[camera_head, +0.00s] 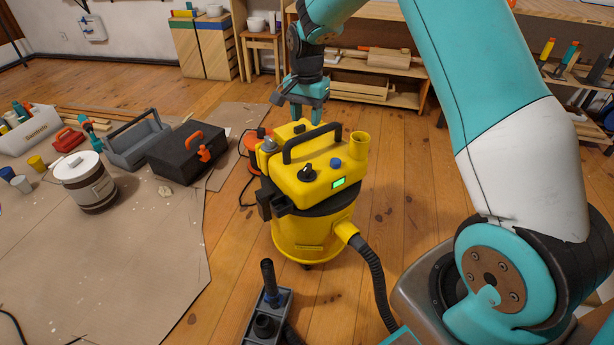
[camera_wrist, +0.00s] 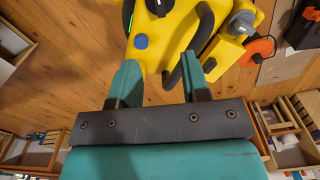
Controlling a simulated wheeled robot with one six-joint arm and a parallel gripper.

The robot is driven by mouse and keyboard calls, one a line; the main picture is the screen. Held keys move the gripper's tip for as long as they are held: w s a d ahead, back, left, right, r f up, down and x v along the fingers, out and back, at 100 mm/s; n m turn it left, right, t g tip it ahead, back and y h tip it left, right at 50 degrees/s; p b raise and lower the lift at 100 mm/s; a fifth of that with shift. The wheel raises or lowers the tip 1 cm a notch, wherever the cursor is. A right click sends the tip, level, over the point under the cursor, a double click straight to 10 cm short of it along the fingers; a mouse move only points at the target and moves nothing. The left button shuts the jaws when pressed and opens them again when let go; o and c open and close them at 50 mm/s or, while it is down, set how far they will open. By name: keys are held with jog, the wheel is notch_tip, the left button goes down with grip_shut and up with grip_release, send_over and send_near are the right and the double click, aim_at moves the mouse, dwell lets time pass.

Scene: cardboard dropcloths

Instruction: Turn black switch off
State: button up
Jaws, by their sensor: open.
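A yellow vacuum (camera_head: 315,225) stands on the wooden floor. On its sloped top are a black switch knob (camera_head: 307,173), a blue knob (camera_head: 336,163), a lit green display (camera_head: 339,183) and a black carry handle (camera_head: 312,140). In the wrist view, the black switch (camera_wrist: 158,6) is partly cut off at the top edge, and the blue knob (camera_wrist: 141,41) is just beyond the left finger. My gripper (camera_head: 306,118) is open and empty, above the vacuum's far side in the head view. In the wrist view its fingers (camera_wrist: 160,62) point toward the yellow top, with the handle near the right finger.
A black hose (camera_head: 376,275) runs from the vacuum to a grey caddy (camera_head: 268,315) in front. A black toolbox (camera_head: 187,152), a grey tool tray (camera_head: 137,143) and a paint bucket (camera_head: 88,182) are on the cardboard at left.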

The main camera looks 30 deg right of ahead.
aim_at(307, 167)
notch_tip(307, 167, down, 17)
jog(key=b, duration=0.3)
jog(key=shift+r+b, duration=0.15)
jog(key=shift+b, duration=0.25)
jog(key=shift+c, duration=0.2)
grip_shut()
